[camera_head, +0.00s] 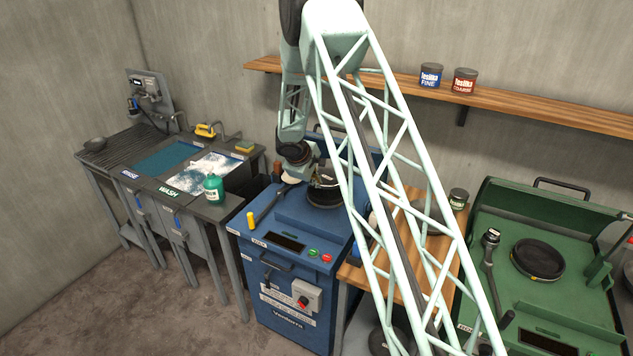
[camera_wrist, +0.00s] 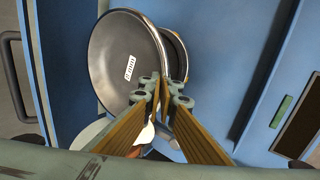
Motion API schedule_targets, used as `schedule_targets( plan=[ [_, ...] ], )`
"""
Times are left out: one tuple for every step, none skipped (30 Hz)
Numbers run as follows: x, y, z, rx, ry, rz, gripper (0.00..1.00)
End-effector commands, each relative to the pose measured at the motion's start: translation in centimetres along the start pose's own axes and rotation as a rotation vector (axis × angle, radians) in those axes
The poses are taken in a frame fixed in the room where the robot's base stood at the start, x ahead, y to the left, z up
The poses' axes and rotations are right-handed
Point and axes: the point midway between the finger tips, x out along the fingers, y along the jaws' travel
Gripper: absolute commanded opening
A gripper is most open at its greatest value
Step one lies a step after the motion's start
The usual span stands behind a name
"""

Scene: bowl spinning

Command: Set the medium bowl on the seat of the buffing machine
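A dark metal bowl with a white label (camera_wrist: 112,62) fills the upper middle of the wrist view. My gripper (camera_wrist: 166,98) has its fingers close together at the bowl's lower right rim and appears to pinch it. A second dark round edge (camera_wrist: 179,52), perhaps the seat, shows just behind the bowl; I cannot tell whether they touch. In the head view my gripper (camera_head: 322,178) is low over the blue machine (camera_head: 285,215), at a dark round shape (camera_head: 325,197) on its top. The bowl cannot be told apart from the seat there.
A green machine (camera_head: 590,290) with its own dark round seat (camera_head: 538,257) stands at the right. A wooden table (camera_head: 410,250) lies between the machines, partly behind my arm. Wash sinks (camera_head: 175,170) with a green bottle (camera_head: 213,188) are at the left. A yellow-handled tool (camera_head: 251,220) stands at the blue machine's left edge.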

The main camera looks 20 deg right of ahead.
Motion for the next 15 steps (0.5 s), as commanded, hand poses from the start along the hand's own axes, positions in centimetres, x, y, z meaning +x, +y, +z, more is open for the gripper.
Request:
schedule_targets(
  plan=[
    [0.3,-0.2,0.0,0.000,0.000,0.000,0.00],
    [0.5,-0.3,0.0,0.000,0.000,0.000,0.00],
    [0.7,-0.4,0.0,0.001,0.000,0.000,0.00],
    [0.8,-0.5,0.0,0.001,0.000,0.000,0.00],
    [1.0,-0.6,0.0,0.001,0.000,0.000,0.00],
    [1.2,-0.7,0.0,0.001,0.000,0.000,0.00],
    [1.3,-0.8,0.0,0.001,0.001,0.001,0.00],
    [1.5,-0.9,0.0,0.001,0.001,0.001,0.00],
    [1.6,-1.1,0.0,0.002,0.001,0.001,0.00],
    [1.8,-1.1,0.0,0.002,0.000,0.001,0.00],
    [1.9,-1.2,0.0,0.001,0.000,0.001,0.00],
    [2.0,-1.3,0.0,0.001,0.000,0.001,0.00],
    [2.2,-1.4,0.0,0.001,0.000,0.001,0.00],
    [2.3,-1.5,0.0,0.001,0.000,0.001,0.00],
    [2.4,-1.6,0.0,0.001,0.000,0.001,0.00]
  ],
)
